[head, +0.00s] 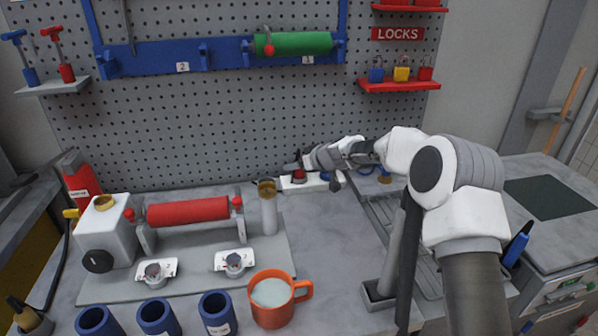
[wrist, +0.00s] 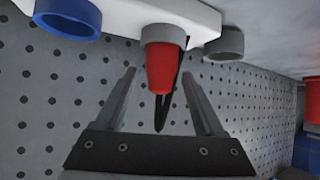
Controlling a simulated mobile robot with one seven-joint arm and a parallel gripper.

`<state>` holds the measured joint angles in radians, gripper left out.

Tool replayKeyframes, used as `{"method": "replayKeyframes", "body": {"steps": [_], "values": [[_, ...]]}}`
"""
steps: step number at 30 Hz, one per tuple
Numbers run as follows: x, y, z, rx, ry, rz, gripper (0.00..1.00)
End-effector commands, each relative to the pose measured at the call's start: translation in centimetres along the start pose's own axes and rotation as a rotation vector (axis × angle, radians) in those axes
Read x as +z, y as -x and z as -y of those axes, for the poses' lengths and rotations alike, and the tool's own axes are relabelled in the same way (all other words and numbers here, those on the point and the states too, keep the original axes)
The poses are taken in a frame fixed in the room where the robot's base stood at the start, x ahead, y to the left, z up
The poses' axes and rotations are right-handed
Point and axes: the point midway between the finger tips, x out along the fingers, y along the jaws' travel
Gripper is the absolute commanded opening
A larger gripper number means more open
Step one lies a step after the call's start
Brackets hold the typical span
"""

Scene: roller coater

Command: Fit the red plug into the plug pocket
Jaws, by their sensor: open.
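In the head view the plug (head: 299,175) shows as a small red spot on the white block (head: 303,184) by the pegboard. My gripper (wrist: 159,73) is open, with one finger on each side of the plug and visible gaps. In the head view my gripper (head: 306,163) is over the block and partly hides it.
A blue ring (wrist: 68,18) and a grey ring (wrist: 226,43) flank the plug in the wrist view. The pegboard (head: 230,120) rises close behind the block. A roller unit with a red roller (head: 188,211) and an orange mug (head: 271,292) stand on the bench, front left.

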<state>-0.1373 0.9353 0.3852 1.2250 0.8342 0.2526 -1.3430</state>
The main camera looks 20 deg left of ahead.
Motion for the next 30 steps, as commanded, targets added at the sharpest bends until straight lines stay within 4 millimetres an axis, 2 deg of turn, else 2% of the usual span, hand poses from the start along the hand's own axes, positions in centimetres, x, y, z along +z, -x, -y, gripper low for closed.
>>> {"method": "replayKeyframes", "body": {"steps": [4,15,16,25,30], "values": [[0.01,0.02,-0.01,0.0,0.0,0.0,0.69],[0.0,0.05,-0.02,0.0,0.0,0.0,0.03],[0.0,0.05,-0.02,0.0,0.0,0.0,0.0],[-0.11,0.11,-0.02,0.0,0.001,-0.001,0.0],[-0.98,0.66,0.01,0.0,0.003,-0.002,0.0]]}}
